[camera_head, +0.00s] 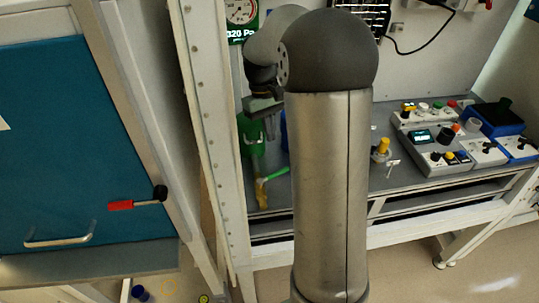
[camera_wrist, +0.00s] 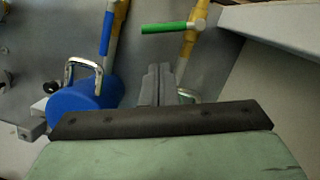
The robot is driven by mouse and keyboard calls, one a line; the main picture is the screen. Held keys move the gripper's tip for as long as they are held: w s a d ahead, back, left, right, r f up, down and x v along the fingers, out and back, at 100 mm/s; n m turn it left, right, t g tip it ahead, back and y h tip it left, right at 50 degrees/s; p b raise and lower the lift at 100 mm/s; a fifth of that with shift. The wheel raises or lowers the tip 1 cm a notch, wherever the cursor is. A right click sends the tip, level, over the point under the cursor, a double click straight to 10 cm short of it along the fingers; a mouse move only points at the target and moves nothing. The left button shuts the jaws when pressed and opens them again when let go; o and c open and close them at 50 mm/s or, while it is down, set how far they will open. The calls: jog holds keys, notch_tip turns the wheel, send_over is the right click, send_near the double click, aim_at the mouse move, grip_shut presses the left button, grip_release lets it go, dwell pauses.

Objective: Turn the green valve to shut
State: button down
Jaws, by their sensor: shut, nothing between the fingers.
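The green valve lever (camera_wrist: 165,28) sticks out sideways from a yellow pipe (camera_wrist: 191,38) in the wrist view, roughly crosswise to it. In the head view the green lever (camera_head: 275,174) slants up to the right from its yellow pipe (camera_head: 262,198), just left of my arm. My gripper (camera_wrist: 160,72) is shut and empty, with its fingers together. In the wrist view the fingertips appear below the lever, with a visible gap. In the head view my gripper (camera_head: 269,132) is above and near the lever, partly hidden by my arm.
A blue cylinder (camera_wrist: 85,103) with a metal handle stands left of my fingers. A blue lever (camera_wrist: 107,34) lies along another yellow pipe. A green container (camera_head: 250,132) stands close to my gripper. Control boxes (camera_head: 440,150) fill the bench's right side. A white frame post (camera_head: 213,130) stands left.

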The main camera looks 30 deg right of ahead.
aim_at(273, 175)
jog(key=p+x, duration=0.1)
jog(key=x, duration=0.8)
jog(key=shift+s+f, duration=0.15)
jog(key=shift+f, duration=0.2)
